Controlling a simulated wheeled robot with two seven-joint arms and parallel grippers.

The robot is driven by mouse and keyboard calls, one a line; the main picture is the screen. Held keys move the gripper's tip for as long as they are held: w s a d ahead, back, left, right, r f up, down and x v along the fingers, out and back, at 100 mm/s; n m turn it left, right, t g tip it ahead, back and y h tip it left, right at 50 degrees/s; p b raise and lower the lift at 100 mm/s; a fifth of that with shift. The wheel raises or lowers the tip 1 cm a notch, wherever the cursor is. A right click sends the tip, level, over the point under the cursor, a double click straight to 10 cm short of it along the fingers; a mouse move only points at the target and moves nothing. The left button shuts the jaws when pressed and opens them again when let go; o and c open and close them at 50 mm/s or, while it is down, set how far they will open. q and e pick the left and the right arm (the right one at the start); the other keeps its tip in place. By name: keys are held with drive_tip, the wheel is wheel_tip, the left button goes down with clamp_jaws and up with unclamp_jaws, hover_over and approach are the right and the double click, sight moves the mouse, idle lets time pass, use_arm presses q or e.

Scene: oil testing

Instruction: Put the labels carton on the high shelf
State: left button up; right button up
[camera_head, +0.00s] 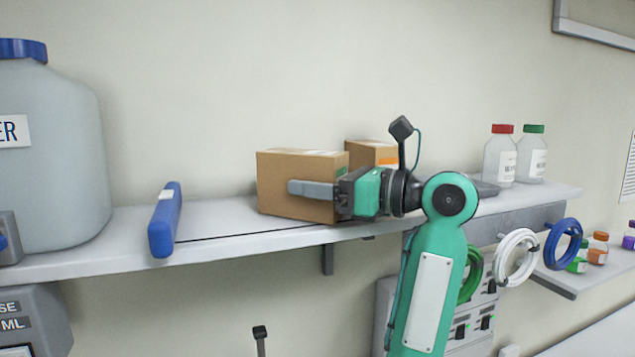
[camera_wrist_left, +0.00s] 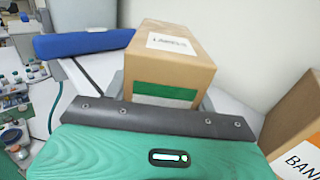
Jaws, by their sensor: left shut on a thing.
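The labels carton (camera_head: 300,205) is a brown box at the middle of the high shelf (camera_head: 225,219). It sits at the shelf surface; whether it bears fully on it is hard to tell. In the left wrist view its top label reads "LABELS" on the carton (camera_wrist_left: 165,75). My left gripper (camera_head: 313,189) is shut on the carton, with one finger along its near side. The far finger is hidden behind the carton. My right gripper is not in view.
A second brown carton (camera_head: 371,153) stands just right of the labels carton. A blue bar-shaped item (camera_head: 165,220) lies to the left, beside a large water container (camera_head: 55,150). Two bottles (camera_head: 515,153) stand at the right end. Coiled cables (camera_head: 515,257) hang below the shelf.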

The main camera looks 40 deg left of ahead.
use_arm(q)
drive_tip(key=shift+f, duration=0.25)
drive_tip(key=o, duration=1)
drive_tip(key=shift+r, duration=0.1)
drive_tip(key=shift+c, duration=0.2)
drive_tip(key=shift+o, duration=0.7)
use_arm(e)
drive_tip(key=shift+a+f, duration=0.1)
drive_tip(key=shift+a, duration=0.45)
use_arm(q)
drive_tip(key=shift+r, duration=0.25)
drive_tip(key=d+b, duration=0.1)
drive_tip(key=d, duration=0.1)
drive_tip(key=w+d+b, duration=0.1)
drive_tip(key=shift+f+b, duration=0.3)
drive_tip(key=shift+f, duration=0.1)
drive_tip(key=b+v, duration=0.4)
drive_tip(key=v, duration=0.5)
drive_tip(key=shift+r, duration=0.35)
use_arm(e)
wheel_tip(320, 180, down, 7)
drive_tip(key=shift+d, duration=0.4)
